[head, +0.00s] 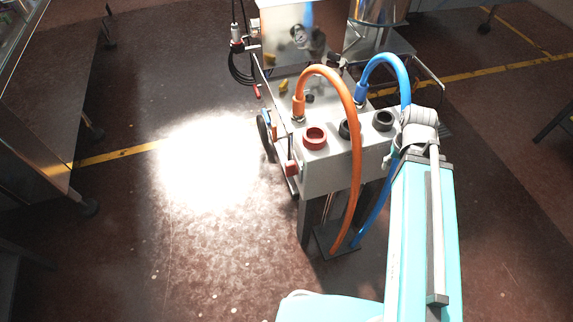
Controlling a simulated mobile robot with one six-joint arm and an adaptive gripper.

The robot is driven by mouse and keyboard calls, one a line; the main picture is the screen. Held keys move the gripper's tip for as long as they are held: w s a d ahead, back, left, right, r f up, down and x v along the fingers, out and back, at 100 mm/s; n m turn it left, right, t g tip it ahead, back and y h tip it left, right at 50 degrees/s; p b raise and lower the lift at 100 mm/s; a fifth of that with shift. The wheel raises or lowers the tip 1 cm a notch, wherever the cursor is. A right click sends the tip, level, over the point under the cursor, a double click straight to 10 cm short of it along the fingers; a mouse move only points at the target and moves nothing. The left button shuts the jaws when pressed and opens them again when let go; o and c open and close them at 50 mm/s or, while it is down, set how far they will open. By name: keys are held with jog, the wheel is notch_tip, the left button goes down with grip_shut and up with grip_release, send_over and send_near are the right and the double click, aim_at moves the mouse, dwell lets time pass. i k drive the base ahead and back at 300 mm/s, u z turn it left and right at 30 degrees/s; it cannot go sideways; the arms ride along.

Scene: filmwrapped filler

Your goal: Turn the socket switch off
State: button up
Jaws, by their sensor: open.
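A light grey socket box (325,178) stands on legs in the middle of the head view. Its top has a red round socket (315,139) and a black round socket (383,121); another dark socket is partly hidden behind the orange cable (355,150). A small red part (291,168) sits at the box's left end. I cannot tell which part is the switch or how it is set. My teal arm reaches up on the right, its grey wrist end beside the box's right end. My gripper cannot be made out there.
The orange cable and a blue cable (405,90) arch over the box and hang down in front. A shiny metal machine (287,35) stands behind. A metal cabinet (35,125) is at the left. The floor between is clear, with a bright glare patch.

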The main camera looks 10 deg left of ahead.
aim_at(291, 167)
jog(key=u, duration=0.05)
jog(key=k, duration=1.25)
jog(key=u, duration=0.95)
jog(key=i, duration=1.05)
